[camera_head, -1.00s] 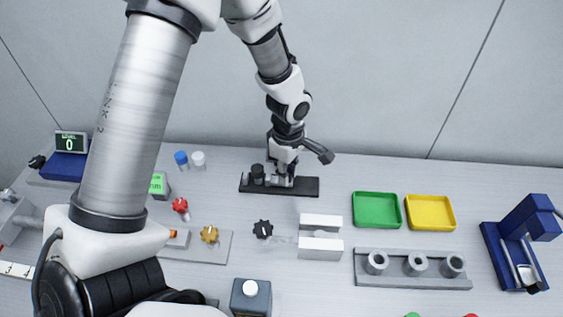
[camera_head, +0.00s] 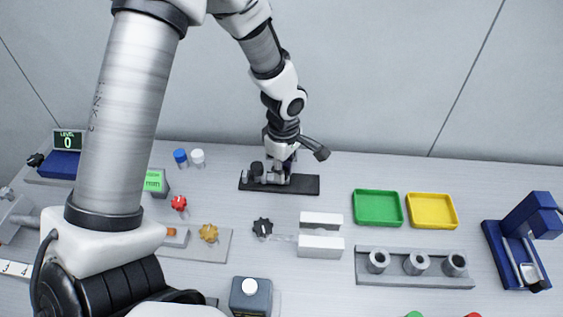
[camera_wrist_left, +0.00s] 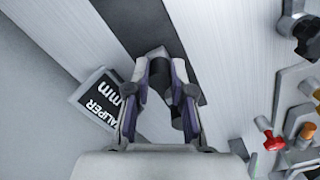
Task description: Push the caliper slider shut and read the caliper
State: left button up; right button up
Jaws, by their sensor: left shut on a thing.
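The caliper (camera_head: 300,186) is a long black bar lying at the back of the table, with grey parts and a dark upright knob on its left half. My left gripper (camera_head: 276,177) points down onto it, just right of the dark knob. In the left wrist view my left gripper (camera_wrist_left: 168,92) has its two fingers around a dark piece (camera_wrist_left: 163,78), apparently the caliper slider. The fingers partly hide the slider and the contact. A black sign (camera_wrist_left: 100,98) reading "CALIPER mm" stands beside the bar in the wrist view. My right gripper is not seen.
Red (camera_head: 180,203), gold (camera_head: 208,233) and black (camera_head: 263,228) knobs are in front. Green (camera_head: 377,194) and yellow (camera_head: 451,223) trays lie to the right. A blue fixture (camera_head: 497,237) stands far right.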

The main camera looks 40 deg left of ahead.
pick_arm(q)
jog(key=shift+s+a+b, duration=0.4)
jog(key=shift+a+b, duration=0.2)
dwell(0.8)
dwell(0.7)
jog(key=o, duration=1.2)
jog(key=shift+o, duration=0.2)
jog(key=shift+r, duration=0.1)
notch_tip(320, 180, up, 9)
jog(key=p, duration=0.6)
jog(key=shift+p, duration=0.35)
